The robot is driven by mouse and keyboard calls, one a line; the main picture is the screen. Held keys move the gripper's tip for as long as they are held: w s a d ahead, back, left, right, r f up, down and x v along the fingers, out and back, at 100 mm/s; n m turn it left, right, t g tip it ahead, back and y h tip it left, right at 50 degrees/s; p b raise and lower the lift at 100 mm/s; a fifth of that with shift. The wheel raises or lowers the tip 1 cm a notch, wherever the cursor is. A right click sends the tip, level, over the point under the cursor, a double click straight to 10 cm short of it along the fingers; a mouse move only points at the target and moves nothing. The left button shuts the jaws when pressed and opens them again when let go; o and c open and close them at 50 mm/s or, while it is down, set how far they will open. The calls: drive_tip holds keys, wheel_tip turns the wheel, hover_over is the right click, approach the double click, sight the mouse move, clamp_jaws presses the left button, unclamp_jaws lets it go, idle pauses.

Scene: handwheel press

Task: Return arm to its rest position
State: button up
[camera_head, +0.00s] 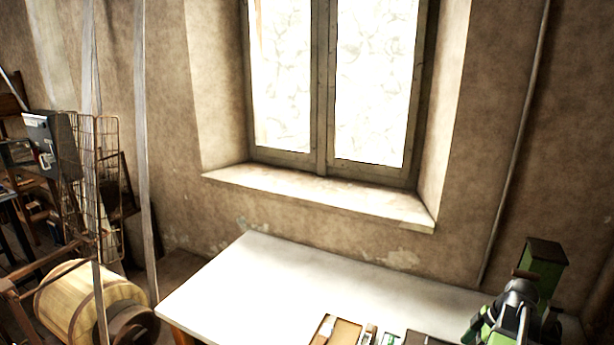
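My arm and gripper cannot be made out in this head view. At the lower right, a green and grey machine (543,266) with a dark, box-like top stands at the right end of the white-topped table (262,287). Rounded grey metal parts with green pieces show in front of its upright, and its lower part is cut off by the frame edge.
Small items, including a shallow brown tray (345,332), lie at the table's near edge. The table's left part is bare. A wooden drum (80,300), a wire rack (97,190) and a grey box (52,143) are at the left. A window (330,80) is behind.

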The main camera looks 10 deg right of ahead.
drive_tip(key=w+a+f+n+g+b, duration=0.1)
drive_tip(key=w+a+f+n+b, duration=0.15)
drive_tip(key=w+a, duration=0.5)
drive_tip(key=w+a+f+n+b, duration=0.2)
drive_tip(key=w+a+f, duration=0.15)
drive_tip(key=a, duration=0.75)
drive_tip(key=a+f+m+h+b, duration=0.1)
drive_tip(key=a+f+m+b, duration=0.1)
drive_tip(key=a+m, duration=0.5)
drive_tip(key=w+a+f+m+g+h+b, duration=0.1)
drive_tip(key=a+f+m+b, duration=0.2)
drive_tip(key=a+m, duration=0.4)
drive_tip(key=a, duration=0.9)
drive_tip(key=shift+w+a+h, duration=0.15)
drive_tip(key=shift+h, duration=0.15)
